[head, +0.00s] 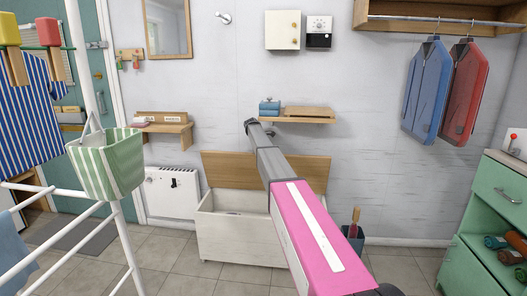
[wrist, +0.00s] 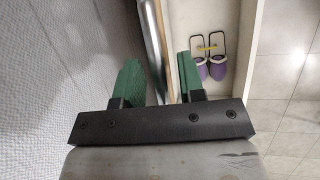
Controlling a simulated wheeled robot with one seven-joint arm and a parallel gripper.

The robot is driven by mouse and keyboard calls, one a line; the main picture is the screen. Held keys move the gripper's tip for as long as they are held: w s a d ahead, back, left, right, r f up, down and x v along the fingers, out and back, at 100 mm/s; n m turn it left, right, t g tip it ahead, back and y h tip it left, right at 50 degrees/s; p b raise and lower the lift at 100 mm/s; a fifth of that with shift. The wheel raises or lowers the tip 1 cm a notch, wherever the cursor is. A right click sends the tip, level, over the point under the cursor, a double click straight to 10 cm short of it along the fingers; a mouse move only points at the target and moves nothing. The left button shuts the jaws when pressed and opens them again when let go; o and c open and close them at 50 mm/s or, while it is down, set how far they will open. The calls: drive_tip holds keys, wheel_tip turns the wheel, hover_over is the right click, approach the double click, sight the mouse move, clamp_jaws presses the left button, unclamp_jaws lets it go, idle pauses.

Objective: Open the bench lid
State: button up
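The bench (head: 233,227) is a white chest against the back wall in the head view. Its wooden lid (head: 228,168) stands raised and leans back toward the wall, so the bench is open. My arm crosses in front of the lid's middle. In the wrist view my gripper (wrist: 160,75) has two green fingers set apart, with a clear gap between them. The raised lid's edge (wrist: 152,40) shows beyond the fingers; I cannot tell if a finger touches it. Purple slippers (wrist: 209,68) lie inside the open bench. The gripper is not clearly visible in the head view.
A wooden shelf (head: 303,117) with a blue box hangs above the bench. A white heater (head: 172,193) is left of it, a dark bin (head: 354,236) right. A drying rack (head: 118,235) stands front left, a green cabinet (head: 490,215) right. Tiled floor is clear before the bench.

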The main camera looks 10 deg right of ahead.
drive_tip(key=shift+a+r, duration=0.1)
drive_tip(key=shift+r, duration=0.2)
drive_tip(key=s+a, duration=0.2)
drive_tip(key=a, duration=1)
drive_tip(key=shift+r, duration=0.25)
drive_tip(key=shift+a, duration=0.1)
